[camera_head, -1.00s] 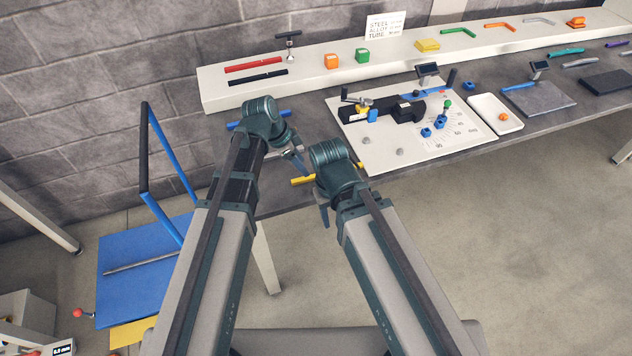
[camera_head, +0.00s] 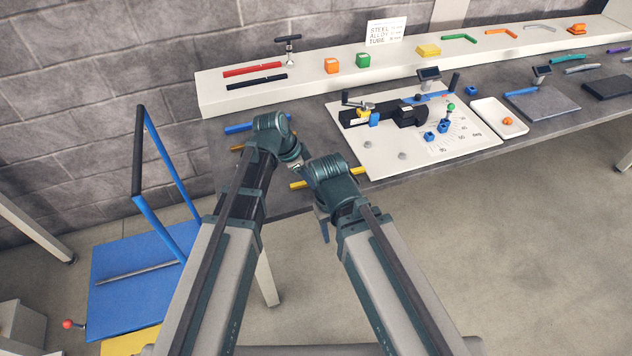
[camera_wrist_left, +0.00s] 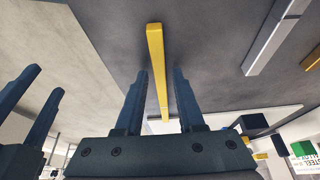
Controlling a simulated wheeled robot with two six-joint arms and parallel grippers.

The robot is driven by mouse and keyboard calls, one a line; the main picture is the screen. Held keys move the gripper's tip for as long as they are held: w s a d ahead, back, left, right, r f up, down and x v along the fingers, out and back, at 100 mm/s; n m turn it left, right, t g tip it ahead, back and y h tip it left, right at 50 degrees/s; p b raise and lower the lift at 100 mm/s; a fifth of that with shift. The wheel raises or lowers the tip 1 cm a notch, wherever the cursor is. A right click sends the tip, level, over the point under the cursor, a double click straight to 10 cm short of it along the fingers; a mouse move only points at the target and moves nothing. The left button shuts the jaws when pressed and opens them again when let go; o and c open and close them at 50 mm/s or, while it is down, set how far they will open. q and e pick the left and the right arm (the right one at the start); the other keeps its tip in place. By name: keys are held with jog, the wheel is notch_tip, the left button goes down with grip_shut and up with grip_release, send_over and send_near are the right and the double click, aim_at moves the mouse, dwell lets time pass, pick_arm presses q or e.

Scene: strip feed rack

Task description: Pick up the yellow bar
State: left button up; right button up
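The yellow bar (camera_head: 300,184) lies on the grey workbench near its front edge. My arms hide its middle in the head view. In the left wrist view the yellow bar (camera_wrist_left: 157,62) runs away lengthwise, lined up with the gap between my left gripper's fingers. My left gripper (camera_wrist_left: 160,98) is open, with space on both sides of the bar, so it does not hold it. In the head view its fingers are mostly hidden near the bar. My right gripper's fingers (camera_wrist_left: 32,100) show apart and empty at the left of the wrist view.
A silver bar (camera_wrist_left: 277,35) lies beside the yellow one. A blue bar (camera_head: 240,127) and an orange bar (camera_head: 237,148) lie farther left on the bench. A white board (camera_head: 372,157) with a black bending tool (camera_head: 408,113) stands to the right. A white shelf (camera_head: 225,96) runs behind.

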pick_arm(q)
grip_shut()
dwell(1.1)
